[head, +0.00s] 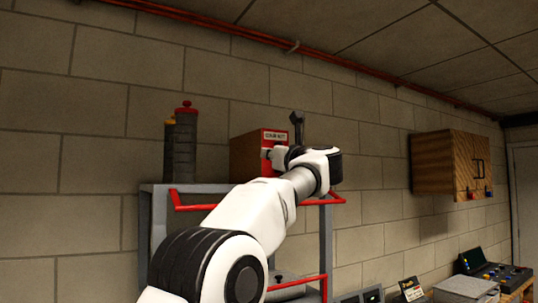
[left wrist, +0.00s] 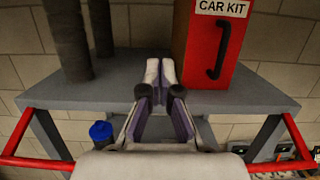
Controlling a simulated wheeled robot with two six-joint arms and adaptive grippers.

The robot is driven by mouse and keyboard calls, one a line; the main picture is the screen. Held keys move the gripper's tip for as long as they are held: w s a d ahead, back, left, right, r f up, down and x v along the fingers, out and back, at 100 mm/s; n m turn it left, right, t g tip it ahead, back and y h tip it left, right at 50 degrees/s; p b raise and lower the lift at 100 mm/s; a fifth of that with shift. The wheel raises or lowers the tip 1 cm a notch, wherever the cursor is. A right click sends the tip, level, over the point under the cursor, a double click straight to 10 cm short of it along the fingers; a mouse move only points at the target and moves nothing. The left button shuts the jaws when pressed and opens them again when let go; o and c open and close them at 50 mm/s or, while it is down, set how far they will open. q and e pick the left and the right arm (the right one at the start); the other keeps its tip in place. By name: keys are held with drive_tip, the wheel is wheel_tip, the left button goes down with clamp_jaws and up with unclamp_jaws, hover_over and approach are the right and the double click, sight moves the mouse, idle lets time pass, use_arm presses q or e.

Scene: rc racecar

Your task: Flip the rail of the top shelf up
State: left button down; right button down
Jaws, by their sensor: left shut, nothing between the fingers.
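In the left wrist view the rail (left wrist: 14,142) joins both front corners and passes behind my gripper body. My left gripper (head: 268,154) is shut and empty, in front of the red box. In the left wrist view its fingertips (left wrist: 160,72) lie together over the shelf top, beyond the rail. I cannot tell whether they touch the shelf. My right gripper is not in view.
A red CAR KIT box (left wrist: 212,42) and dark cylinders (head: 182,145) stand on the top shelf. A lower red rail (head: 298,284) and a blue-capped item (left wrist: 101,131) are below. A wooden wall cabinet (head: 437,163) hangs to the right.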

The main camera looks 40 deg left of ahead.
use_arm(q)
drive_tip(key=shift+s+r, duration=0.15)
drive_tip(key=shift+s, duration=0.15)
drive_tip(key=shift+w+d, duration=0.1)
drive_tip(key=shift+w, duration=0.05)
